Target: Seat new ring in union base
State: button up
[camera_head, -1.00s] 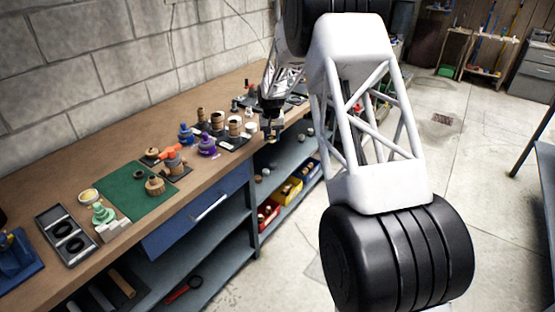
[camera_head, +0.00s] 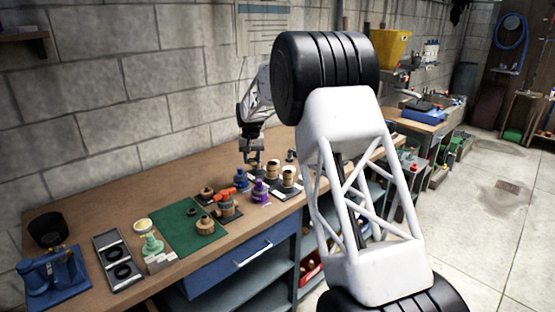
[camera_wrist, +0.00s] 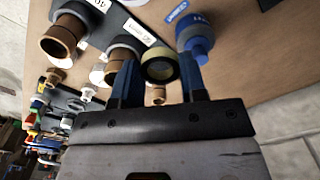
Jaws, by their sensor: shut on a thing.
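My gripper (camera_head: 253,161) is over the workbench, behind the row of fittings. A brass-coloured fitting (camera_head: 205,226), which may be the union base, stands on the green mat (camera_head: 176,237). A small black ring (camera_head: 191,211) lies on the mat near it. A grey tray (camera_head: 101,241) at left holds black rings (camera_head: 122,271).
A blue bottle (camera_wrist: 196,38) stands close to the right finger. Brown cylinders (camera_wrist: 65,36) on labelled black plates are at left.

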aim_at(207, 189)
jog(key=s+a+f+n, duration=0.1)
jog(key=s+a, duration=0.1)
jog(key=a, duration=0.4)
jog(key=s+a+f+n, duration=0.1)
jog(key=a, duration=0.5)
jog(key=s+a+f+n, duration=0.1)
jog(key=s+a+n, duration=0.1)
jog(key=a, duration=0.4)
jog(key=shift+s+a, duration=0.1)
jog(key=shift+s, duration=0.2)
jog(key=shift+f, duration=0.15)
jog(key=shift+f, duration=2.25)
jog(key=shift+f, duration=1.05)
jog(key=o, duration=1.3)
jog(key=shift+r, duration=0.15)
jog(key=shift+r, duration=3.85)
